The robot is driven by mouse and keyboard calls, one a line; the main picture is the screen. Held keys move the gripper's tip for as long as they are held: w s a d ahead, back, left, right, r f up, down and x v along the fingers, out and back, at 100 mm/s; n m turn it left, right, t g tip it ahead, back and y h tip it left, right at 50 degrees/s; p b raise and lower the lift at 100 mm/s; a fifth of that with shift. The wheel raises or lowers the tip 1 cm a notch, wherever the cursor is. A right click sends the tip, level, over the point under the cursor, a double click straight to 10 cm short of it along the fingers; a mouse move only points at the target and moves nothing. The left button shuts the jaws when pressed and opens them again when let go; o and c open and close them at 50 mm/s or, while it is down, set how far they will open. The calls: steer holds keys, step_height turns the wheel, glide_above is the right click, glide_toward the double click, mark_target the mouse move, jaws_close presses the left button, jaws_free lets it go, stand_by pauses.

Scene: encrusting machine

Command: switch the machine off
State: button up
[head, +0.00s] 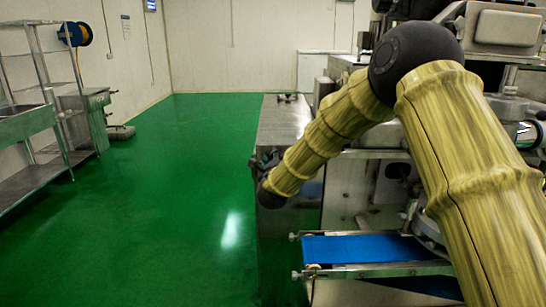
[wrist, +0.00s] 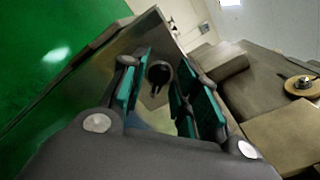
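The encrusting machine is a steel body with a blue conveyor belt (head: 365,248) low at its front, right of centre in the head view. Its steel cabinet (head: 285,122) stands at the left end. In the wrist view a dark round knob-like part (wrist: 159,72) shows on a steel surface, between my fingers in the picture. I cannot tell its setting. My gripper (wrist: 157,90) has its teal-padded fingers spread apart, with nothing held. It seems short of the knob; contact cannot be judged. In the head view my gripper (head: 264,163) is mostly hidden by my arm at the cabinet's near left edge.
Steel shelving (head: 40,120) and a small steel cabinet stand along the left wall, with a blue and yellow hose reel (head: 75,34) above. The green floor (head: 165,190) between shelving and machine is clear. In the wrist view steel boxes (wrist: 285,125) lie to the right.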

steer(key=shift+w, duration=0.35)
jaws_close()
steer(key=shift+f+n+b, duration=0.1)
steer(key=shift+n+b, duration=0.25)
steer(key=shift+n, duration=0.05)
steer(key=n+b, duration=0.1)
steer(key=n, duration=0.4)
steer(key=n+b, duration=0.2)
steer(key=n, duration=0.4)
steer(key=f+n+b, duration=0.1)
steer(key=n, duration=0.5)
stand_by(0.5)
